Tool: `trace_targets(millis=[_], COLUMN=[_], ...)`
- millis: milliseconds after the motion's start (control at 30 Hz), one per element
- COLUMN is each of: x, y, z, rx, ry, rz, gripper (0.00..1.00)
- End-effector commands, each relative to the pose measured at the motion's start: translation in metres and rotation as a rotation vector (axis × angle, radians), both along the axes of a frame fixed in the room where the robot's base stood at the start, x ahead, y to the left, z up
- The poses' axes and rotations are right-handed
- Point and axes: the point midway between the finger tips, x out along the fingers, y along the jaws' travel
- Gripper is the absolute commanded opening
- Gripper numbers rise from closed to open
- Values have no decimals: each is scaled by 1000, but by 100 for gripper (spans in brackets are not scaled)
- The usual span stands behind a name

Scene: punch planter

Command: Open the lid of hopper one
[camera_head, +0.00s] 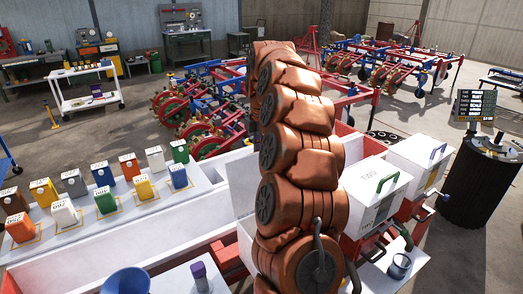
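A white hopper (368,212) whose lid seems marked TWO stands just right of my arm, its lid shut with a green handle (388,181) on top. Another white hopper (412,172) with a blue handle (439,152) stands behind it to the right, also shut. My orange-brown arm rises through the middle and covers the place left of hopper two. Hopper one cannot be made out for certain. A white upright panel (240,183) shows left of my arm; I cannot tell whether it is a lid or a wall. My gripper is not visible.
Several coloured, numbered containers (104,199) stand on a pale bench at the left. A blue funnel-like vessel (126,281) and a purple-topped bottle (200,275) are in front. A grey cup (400,266) sits at lower right. A black drum (474,185) stands farther right.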

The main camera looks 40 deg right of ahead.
Motion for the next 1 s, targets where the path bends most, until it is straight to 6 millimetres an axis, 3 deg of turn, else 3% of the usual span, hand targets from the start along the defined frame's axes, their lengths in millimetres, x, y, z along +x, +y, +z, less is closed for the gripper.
trace_targets(millis=[333, 367, 600, 1000], x=[3, 4, 2, 1], y=[2, 2, 1, 0], z=[4, 5, 3, 7], rx=[-4, -4, -4, -5], ry=[-13, -13, -9, -6], rz=[4, 4, 3, 1], gripper=[0, 18, 41, 41])
